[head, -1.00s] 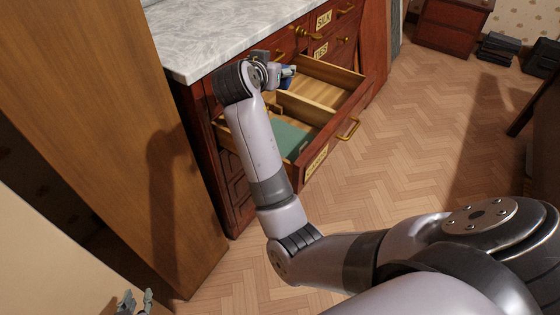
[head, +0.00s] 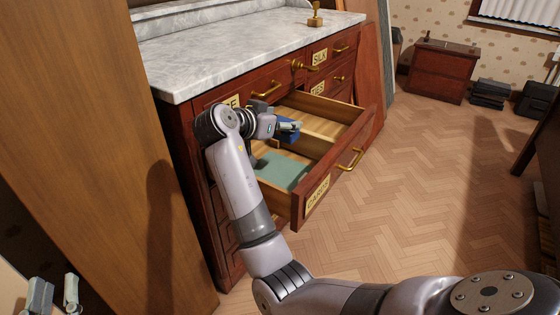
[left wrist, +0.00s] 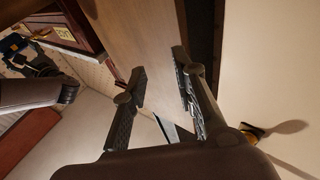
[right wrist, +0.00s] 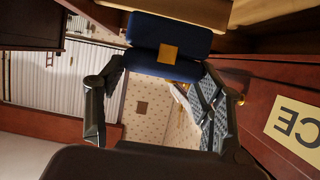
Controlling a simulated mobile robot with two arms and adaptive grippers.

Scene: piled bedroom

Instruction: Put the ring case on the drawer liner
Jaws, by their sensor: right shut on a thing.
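The ring case (head: 289,135) is a small dark blue box. The right wrist view shows it as a blue case (right wrist: 150,62) with a gold square on its face, between the fingertips. My right gripper (head: 284,125) is shut on it and holds it over the open drawer, near the divider. The drawer liner (head: 282,170) is a flat green sheet in the near compartment, partly hidden by my right arm. My left gripper (head: 55,292) is low at the left, far from the drawer; its fingers (left wrist: 160,75) are apart and empty in the left wrist view.
The open drawer (head: 330,187) has wooden dividers and a brass handle. The marble top (head: 240,50) of the dresser lies above and behind it. A tall wooden panel (head: 90,150) stands close on the left. The floor (head: 420,200) to the right is clear.

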